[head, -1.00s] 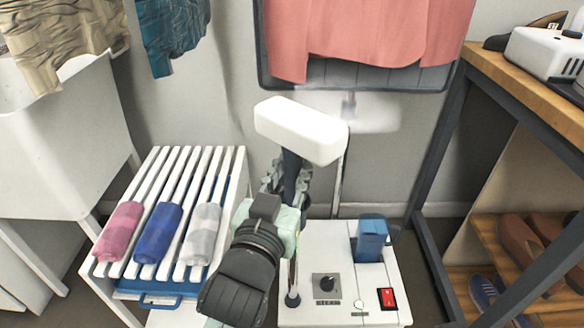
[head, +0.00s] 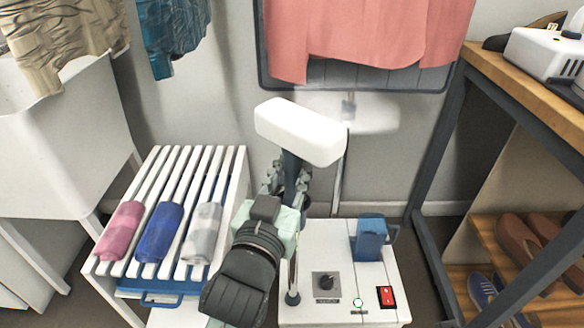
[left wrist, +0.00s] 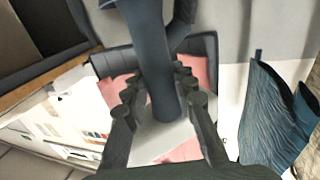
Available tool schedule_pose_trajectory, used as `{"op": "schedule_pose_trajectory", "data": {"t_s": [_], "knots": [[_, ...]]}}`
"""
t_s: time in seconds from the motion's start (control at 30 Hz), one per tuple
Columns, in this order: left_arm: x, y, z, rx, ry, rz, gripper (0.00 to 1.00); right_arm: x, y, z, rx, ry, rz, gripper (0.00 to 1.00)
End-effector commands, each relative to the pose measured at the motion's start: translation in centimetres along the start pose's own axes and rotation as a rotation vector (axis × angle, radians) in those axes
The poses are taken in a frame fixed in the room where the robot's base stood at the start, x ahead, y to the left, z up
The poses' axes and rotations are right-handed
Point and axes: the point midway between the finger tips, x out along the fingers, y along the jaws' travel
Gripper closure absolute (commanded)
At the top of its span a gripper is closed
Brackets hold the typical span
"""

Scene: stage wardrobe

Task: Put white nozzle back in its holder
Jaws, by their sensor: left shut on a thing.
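The white nozzle (head: 300,130) is a white block-shaped head on a dark handle, held up in front of the wall, below the pink garment. My left gripper (head: 290,178) is shut on its dark handle. In the left wrist view my left gripper's fingers (left wrist: 160,95) close on both sides of the dark handle (left wrist: 150,60), and the white head (left wrist: 160,140) shows beyond them. The holder cannot be told for sure; a thin upright pole (head: 339,180) stands behind the nozzle on the white base unit. My right gripper is not in view.
The white base unit (head: 340,260) carries a black knob (head: 326,282), a red switch (head: 387,296) and a blue tank (head: 370,238). A slatted white rack (head: 215,165) with rolled cloths stands left. A wooden-topped shelf (head: 480,60) stands right. The pink garment (head: 370,40) hangs above.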

Motion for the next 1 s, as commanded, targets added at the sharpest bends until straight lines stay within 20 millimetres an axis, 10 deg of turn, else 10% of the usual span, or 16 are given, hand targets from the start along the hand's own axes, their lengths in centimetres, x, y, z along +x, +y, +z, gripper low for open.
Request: {"op": "schedule_pose_trajectory", "data": {"t_s": [1.0], "knots": [[0.0, 0.0, 1.1, -0.001, 0.003, 0.0, 1.0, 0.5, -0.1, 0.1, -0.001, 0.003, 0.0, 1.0]]}}
